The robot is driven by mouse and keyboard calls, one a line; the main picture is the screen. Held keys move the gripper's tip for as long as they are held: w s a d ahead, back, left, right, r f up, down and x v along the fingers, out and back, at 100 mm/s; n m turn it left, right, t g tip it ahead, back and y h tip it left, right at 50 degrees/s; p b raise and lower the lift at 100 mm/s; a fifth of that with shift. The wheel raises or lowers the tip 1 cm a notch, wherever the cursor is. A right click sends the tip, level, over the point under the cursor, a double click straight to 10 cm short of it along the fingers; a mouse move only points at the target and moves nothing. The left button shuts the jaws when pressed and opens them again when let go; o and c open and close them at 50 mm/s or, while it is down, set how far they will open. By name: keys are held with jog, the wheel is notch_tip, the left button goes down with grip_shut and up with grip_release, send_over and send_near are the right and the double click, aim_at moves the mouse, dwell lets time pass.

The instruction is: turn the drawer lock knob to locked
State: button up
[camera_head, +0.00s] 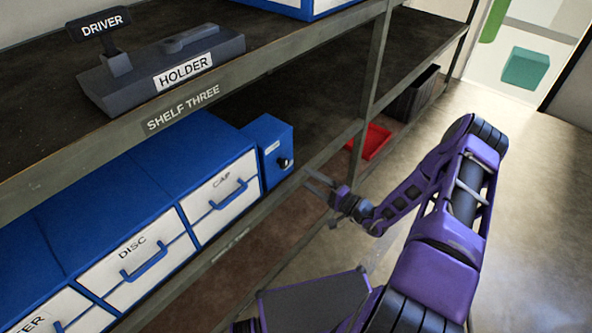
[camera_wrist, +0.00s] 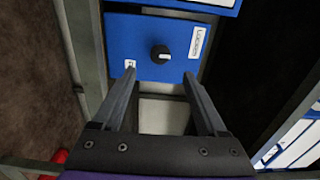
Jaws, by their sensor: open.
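The black lock knob (camera_wrist: 160,54) sits on the face of a blue lock box. A white mark shows on the knob's right side in the wrist view. A white label (camera_wrist: 196,41) with small, sideways lettering is right of the knob; a smaller white label (camera_wrist: 129,64) is at lower left, by a fingertip. In the head view, the lock box (camera_head: 262,138) stands at the right end of the drawer row, with the knob (camera_head: 284,162) on its right face. My gripper (camera_wrist: 159,76) is open and empty, its fingers pointing toward the box, apart from the knob. It also shows in the head view (camera_head: 318,183).
Blue drawer units with white fronts, including the CAP drawer (camera_head: 224,197) and DISC drawer (camera_head: 138,272), appear closed. A grey shelf post (camera_head: 374,65) and shelf rail (camera_head: 320,155) run close to my gripper. A red tray (camera_head: 371,143) lies beyond. Floor at right is open.

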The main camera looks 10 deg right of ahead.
jog(key=v, duration=0.8)
jog(key=shift+a, duration=0.1)
